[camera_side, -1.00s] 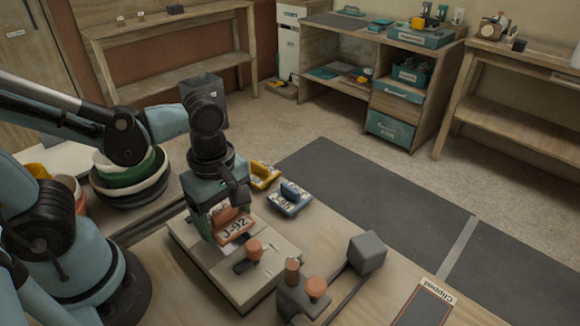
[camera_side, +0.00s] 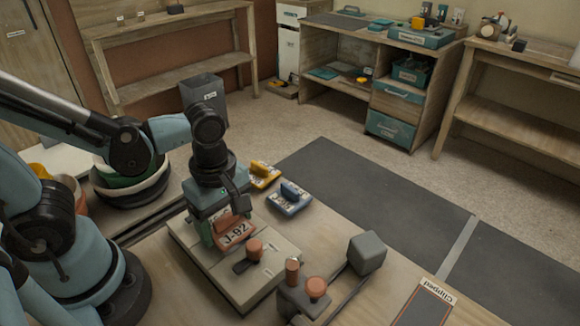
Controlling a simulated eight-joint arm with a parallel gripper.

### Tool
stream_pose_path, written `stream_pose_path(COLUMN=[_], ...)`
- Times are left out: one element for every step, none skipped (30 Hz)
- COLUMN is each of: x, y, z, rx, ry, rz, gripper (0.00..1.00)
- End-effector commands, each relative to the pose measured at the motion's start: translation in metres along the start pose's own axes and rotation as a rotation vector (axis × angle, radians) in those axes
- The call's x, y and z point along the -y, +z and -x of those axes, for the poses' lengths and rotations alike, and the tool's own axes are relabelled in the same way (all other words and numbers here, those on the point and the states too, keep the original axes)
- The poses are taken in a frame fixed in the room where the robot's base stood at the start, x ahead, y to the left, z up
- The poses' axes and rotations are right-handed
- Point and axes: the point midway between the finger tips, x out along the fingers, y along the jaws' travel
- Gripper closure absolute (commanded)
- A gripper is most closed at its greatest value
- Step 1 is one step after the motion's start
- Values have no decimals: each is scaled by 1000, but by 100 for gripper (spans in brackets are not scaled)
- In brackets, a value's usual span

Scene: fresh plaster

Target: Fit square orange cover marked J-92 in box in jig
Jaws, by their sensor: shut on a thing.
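My gripper (camera_side: 230,217) points down and is shut on the orange cover marked J-92 (camera_side: 237,234). The cover is at the far part of the pale jig (camera_side: 262,279), its labelled face toward the camera. The box in the jig is mostly hidden behind the cover and gripper; a green part (camera_side: 206,233) shows at the left. I cannot tell whether the cover touches the box or is seated. An orange-topped clamp knob (camera_side: 254,246) stands on the jig in front of the cover.
A yellow cover (camera_side: 264,172) and a blue cover (camera_side: 289,199) lie on the table behind the jig. A grey block on a lever (camera_side: 367,252) and a fixture with orange knobs (camera_side: 304,296) stand at the right.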

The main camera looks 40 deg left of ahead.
Motion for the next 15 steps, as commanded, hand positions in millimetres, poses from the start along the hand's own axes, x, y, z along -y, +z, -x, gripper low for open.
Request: stream_pose_path(x=[0, 0, 0, 0, 0, 0, 0, 0, 0, 0, 0, 0, 0, 0, 0], y=[0, 0, 0, 0, 0, 0, 0, 0, 0, 0, 0, 0, 0, 0, 0], z=[0, -1, -1, -2, -3, -4, -5, -6, -7, -8, -8, -10, -10, -11, -12], rx=[0, 0, 0, 0, 0, 0, 0, 0, 0, 0, 0, 0, 0, 0, 0], ry=[0, 0, 0, 0, 0, 0, 0, 0, 0, 0, 0, 0, 0, 0, 0], rz=[0, 0, 0, 0, 0, 0, 0, 0, 0, 0, 0, 0, 0, 0, 0], gripper=[53, 53, 53, 53, 53, 53, 53, 53, 53, 53, 53, 53, 53, 53, 53])
